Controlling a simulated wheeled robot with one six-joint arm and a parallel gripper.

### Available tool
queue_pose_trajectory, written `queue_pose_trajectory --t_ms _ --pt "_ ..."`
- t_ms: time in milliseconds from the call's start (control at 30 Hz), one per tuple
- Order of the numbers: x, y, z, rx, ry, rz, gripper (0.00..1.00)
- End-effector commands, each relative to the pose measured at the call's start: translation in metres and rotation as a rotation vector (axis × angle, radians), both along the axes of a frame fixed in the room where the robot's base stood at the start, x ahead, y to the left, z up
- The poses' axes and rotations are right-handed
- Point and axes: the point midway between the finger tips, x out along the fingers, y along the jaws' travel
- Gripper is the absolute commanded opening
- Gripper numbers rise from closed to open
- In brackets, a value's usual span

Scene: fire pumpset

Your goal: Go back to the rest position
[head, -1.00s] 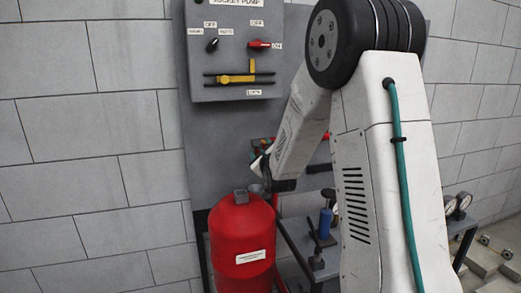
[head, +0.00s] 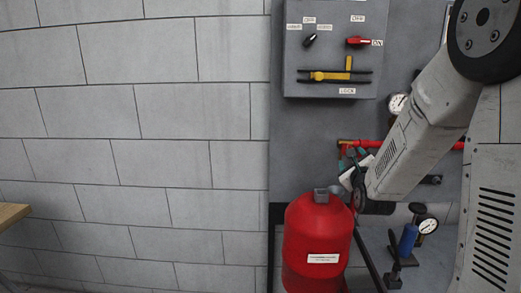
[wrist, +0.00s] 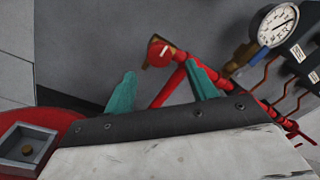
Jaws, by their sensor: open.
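My gripper (wrist: 160,69) shows in the wrist view as two teal fingers spread wide apart. It is open and nothing is held between them. Beyond the fingers is a red pipe (wrist: 168,86) with a red-and-brass end fitting (wrist: 160,52). In the head view my gripper (head: 354,168) is partly hidden behind my forearm, just above and right of the red tank (head: 317,235) and in front of the grey panel. I cannot tell whether it touches anything.
A grey control box (head: 330,75) with a black knob (head: 310,40), red switch (head: 360,41) and yellow handle (head: 335,75) hangs above. Gauges (head: 398,105) and a blue cylinder (head: 408,239) are close to my arm. A wooden edge (head: 12,215) shows at far left.

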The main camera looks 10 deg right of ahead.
Motion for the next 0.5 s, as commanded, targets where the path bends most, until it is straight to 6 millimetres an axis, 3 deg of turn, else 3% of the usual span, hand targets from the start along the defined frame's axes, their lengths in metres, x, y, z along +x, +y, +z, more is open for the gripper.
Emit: queue_pose_trajectory --t_ms 133,267,367,500 --pt "-0.002 0.010 0.004 -0.065 0.077 0.014 0.57" --pt "-0.015 0.036 0.008 -0.253 0.293 0.075 0.57" --pt "-0.038 0.064 0.010 -0.461 0.509 0.176 0.57" --pt "-0.085 0.103 0.007 -0.772 0.784 0.388 0.57"
